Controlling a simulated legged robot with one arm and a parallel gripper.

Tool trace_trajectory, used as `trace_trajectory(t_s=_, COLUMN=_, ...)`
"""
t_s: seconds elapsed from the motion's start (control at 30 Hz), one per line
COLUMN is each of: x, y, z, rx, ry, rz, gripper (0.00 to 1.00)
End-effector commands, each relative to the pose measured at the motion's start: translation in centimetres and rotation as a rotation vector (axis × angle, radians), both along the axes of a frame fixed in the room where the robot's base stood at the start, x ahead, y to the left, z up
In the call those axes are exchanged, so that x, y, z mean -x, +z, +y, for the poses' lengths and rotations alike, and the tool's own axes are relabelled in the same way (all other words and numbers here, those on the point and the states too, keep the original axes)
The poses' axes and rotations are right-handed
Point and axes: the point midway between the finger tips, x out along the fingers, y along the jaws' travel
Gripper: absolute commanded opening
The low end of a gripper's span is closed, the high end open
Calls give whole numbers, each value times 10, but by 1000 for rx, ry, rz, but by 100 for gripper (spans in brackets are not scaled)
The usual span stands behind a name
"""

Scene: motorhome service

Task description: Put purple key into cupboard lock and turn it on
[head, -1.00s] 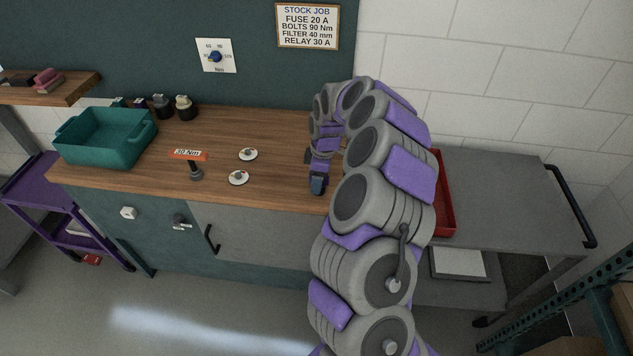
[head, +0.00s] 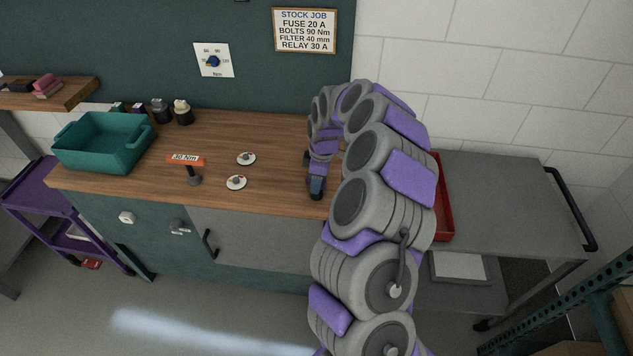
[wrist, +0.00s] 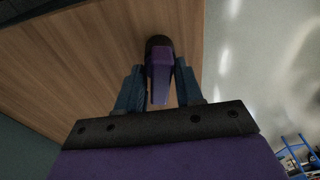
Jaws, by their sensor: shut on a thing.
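My gripper (head: 316,194) hangs over the front right part of the wooden worktop in the head view, partly hidden by my own arm. In the wrist view my gripper (wrist: 158,95) is shut on the purple key (wrist: 161,62), which has a purple body and a dark far end. The key is hard to make out in the head view. A grey fitting that looks like the cupboard lock (head: 180,228) is on the teal front, left of the grey cupboard door (head: 255,240). The gripper and key are well to its right, apart from it.
A pale switch (head: 127,218) is left of the lock. A red tray (head: 443,205) lies on a grey cart (head: 500,195) at right. The front floor is clear.

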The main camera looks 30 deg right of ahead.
Motion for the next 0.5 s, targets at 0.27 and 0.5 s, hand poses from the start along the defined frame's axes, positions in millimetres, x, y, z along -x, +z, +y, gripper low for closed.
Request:
trace_trajectory(t_s=0.27, x=-1, y=35, z=-2, rx=1, ry=-1, rz=-4, gripper=6)
trace_trajectory(t_s=0.5, x=19, y=34, z=12, rx=-2, ry=1, rz=-1, gripper=6)
